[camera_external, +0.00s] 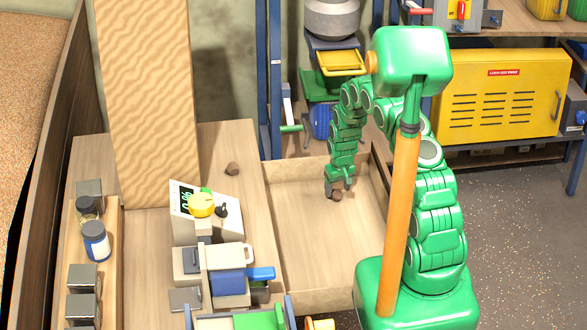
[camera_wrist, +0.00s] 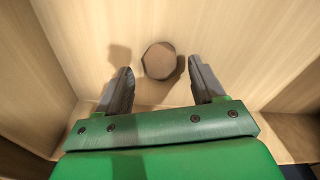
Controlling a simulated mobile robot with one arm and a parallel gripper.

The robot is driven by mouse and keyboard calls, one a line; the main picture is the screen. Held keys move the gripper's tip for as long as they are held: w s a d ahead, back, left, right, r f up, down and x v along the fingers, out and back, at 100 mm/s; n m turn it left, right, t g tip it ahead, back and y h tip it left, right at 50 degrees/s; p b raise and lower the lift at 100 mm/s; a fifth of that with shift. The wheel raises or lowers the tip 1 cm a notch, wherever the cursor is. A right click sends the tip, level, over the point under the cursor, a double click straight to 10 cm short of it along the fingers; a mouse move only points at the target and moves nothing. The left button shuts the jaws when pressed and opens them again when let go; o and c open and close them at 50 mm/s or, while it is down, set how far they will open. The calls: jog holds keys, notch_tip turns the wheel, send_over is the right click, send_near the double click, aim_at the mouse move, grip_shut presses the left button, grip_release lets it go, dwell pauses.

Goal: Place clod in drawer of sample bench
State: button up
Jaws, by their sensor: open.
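The drawer (camera_external: 313,262) of the sample bench (camera_external: 228,135) is pulled out, its light wooden floor mostly bare. A brown clod (camera_external: 336,195) is inside it, towards the right wall. My gripper (camera_external: 339,187) points down into the drawer right at this clod. In the wrist view the clod (camera_wrist: 159,60) shows as a round brown lump between and slightly beyond the fingertips of my gripper (camera_wrist: 160,66). The fingers are open, with a gap on both sides of the clod. Whether the clod rests fully on the floor is hard to tell.
The drawer's front left floor is clear.

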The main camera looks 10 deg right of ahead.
jog(key=shift+s+r, duration=0.7)
jog(key=shift+r, duration=4.55)
notch_tip(320, 180, up, 16)
jog(key=m, duration=0.1)
send_over(337, 196)
jog(key=s+d, duration=0.5)
jog(key=s, duration=0.4)
jog(key=s+d+r+m+g, duration=0.1)
jog(key=s+d+r+g, duration=0.15)
jog(key=s+r, duration=0.85)
jog(key=s+d+r, duration=0.1)
jog(key=s+r, duration=0.2)
jog(key=s, duration=0.7)
jog(key=s+d+r+m, duration=0.1)
jog(key=s+r, duration=0.2)
jog(key=s, duration=0.7)
jog(key=s+d+r, duration=0.1)
jog(key=s+r, duration=0.2)
jog(key=s, duration=0.7)
jog(key=shift+d+r+g, duration=0.15)
jog(key=shift+d+g, duration=0.1)
jog(key=shift+g, duration=0.1)
